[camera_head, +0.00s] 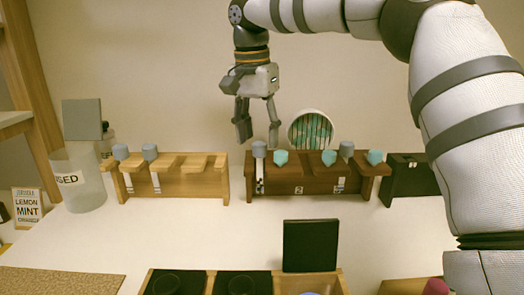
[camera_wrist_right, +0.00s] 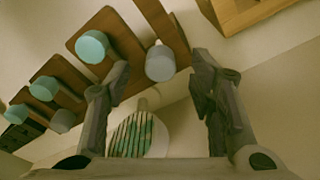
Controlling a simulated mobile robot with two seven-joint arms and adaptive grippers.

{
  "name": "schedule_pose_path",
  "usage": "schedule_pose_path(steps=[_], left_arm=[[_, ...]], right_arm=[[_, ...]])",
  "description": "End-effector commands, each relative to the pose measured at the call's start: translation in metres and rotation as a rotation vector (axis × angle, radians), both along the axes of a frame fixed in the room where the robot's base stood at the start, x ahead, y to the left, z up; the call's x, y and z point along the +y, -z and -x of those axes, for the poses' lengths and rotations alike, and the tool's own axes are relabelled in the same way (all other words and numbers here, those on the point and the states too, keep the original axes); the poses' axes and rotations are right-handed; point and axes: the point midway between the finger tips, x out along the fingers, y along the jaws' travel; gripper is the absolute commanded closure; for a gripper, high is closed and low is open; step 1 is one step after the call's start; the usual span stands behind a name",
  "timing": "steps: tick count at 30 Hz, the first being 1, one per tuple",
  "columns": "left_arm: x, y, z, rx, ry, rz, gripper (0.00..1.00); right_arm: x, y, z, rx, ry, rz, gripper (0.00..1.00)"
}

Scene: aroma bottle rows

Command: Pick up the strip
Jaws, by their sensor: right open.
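A round white holder (camera_head: 310,130) filled with upright teal-and-pale strips (camera_head: 311,131) stands behind the dark wooden rack. The holder (camera_wrist_right: 162,138) and its strips (camera_wrist_right: 131,135) also show in the right wrist view, low between the fingers. My right gripper (camera_head: 258,142) points down, open and empty, left of the holder and above the rack's left end. In the right wrist view its fingertips (camera_wrist_right: 160,68) stand apart, with a grey cap (camera_wrist_right: 160,63) in line between them. My left gripper is not in view.
The dark rack (camera_head: 310,190) carries teal and grey caps. A lighter rack (camera_head: 178,187) stands left, with a clear bin marked "USED" (camera_head: 85,190) beyond it. A black panel (camera_head: 310,245) stands in front. The white table between is clear.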

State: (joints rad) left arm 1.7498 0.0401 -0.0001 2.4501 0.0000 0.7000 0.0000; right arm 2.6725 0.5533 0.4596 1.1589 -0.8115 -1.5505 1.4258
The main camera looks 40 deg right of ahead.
Motion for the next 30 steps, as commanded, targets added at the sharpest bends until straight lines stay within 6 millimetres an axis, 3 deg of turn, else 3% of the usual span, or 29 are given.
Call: schedule_pose_path(steps=[4,10,16,26,30], left_arm=[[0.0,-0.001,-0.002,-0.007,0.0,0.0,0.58],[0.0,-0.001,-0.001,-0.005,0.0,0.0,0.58],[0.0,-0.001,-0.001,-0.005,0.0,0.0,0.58],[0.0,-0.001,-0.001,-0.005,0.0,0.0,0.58],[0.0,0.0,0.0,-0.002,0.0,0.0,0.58]], right_arm=[[-0.003,0.015,0.0,-0.003,0.002,0.0,0.51],[-0.003,0.017,-0.001,-0.003,0.002,0.001,0.51],[-0.003,0.017,-0.001,-0.003,0.002,0.001,0.92],[-0.003,0.016,-0.001,-0.003,0.002,0.002,0.92],[0.0,0.005,0.002,-0.003,0.001,0.003,0.92]])
